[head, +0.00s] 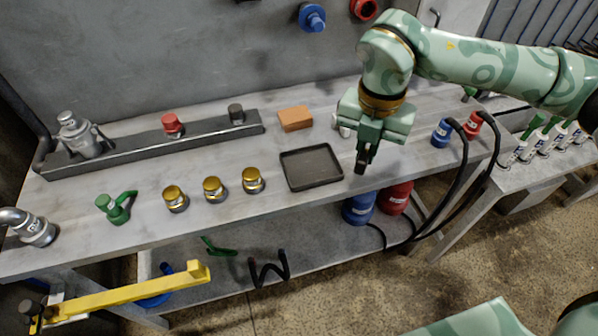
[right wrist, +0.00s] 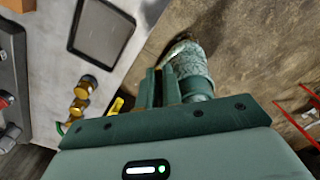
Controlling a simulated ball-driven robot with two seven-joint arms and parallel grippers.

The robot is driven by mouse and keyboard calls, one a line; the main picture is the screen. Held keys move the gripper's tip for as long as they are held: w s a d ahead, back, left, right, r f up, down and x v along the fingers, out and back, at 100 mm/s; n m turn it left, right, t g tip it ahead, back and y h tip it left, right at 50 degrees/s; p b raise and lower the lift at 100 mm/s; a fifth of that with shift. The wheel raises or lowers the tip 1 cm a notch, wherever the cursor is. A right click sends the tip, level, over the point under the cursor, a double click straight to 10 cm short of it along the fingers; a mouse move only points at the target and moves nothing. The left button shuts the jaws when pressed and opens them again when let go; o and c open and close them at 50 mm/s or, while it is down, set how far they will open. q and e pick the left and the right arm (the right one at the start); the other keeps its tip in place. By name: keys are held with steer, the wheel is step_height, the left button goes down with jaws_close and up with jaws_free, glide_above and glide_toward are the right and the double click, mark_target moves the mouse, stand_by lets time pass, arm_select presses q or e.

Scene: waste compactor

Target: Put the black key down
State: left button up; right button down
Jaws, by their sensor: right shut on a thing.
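My right gripper (head: 367,150) hangs pointing down over the front part of the workbench, just right of the shallow dark tray (head: 312,167). It is shut on a small dark thing at its fingertips, which I take for the black key (head: 361,167); it is mostly hidden by the fingers. I cannot tell how far it is above the bench. In the right wrist view the gripper fingers (right wrist: 160,88) show beside the bench edge, and the tray (right wrist: 101,30) is up and to the left. The key cannot be made out there. My left gripper is not in view.
An orange-brown block (head: 295,118) lies behind the tray. Several gold-topped cylinders (head: 213,189) and a green-handled part (head: 116,206) stand to the left. A long dark rail (head: 150,145) runs along the back. Blue (head: 441,133) and red (head: 473,124) hose fittings stand at the right.

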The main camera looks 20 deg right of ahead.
steer(key=w+a+f+b, duration=0.2)
steer(key=w+a+f, duration=0.2)
steer(key=w, duration=0.3)
steer(key=b, duration=0.2)
glide_above(313, 164)
steer(key=f, duration=0.5)
steer(key=shift+s+d, duration=0.1)
steer(key=shift+s, duration=0.2)
steer(key=f, duration=0.1)
steer(key=f+b, duration=0.2)
steer(key=f, duration=0.1)
steer(key=shift+w, duration=0.25)
steer(key=shift+r, duration=0.15)
steer(key=c, duration=1.6)
jaws_free()
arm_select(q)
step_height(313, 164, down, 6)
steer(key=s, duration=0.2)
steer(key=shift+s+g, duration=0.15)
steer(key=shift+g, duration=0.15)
arm_select(e)
steer(key=shift+o, duration=0.2)
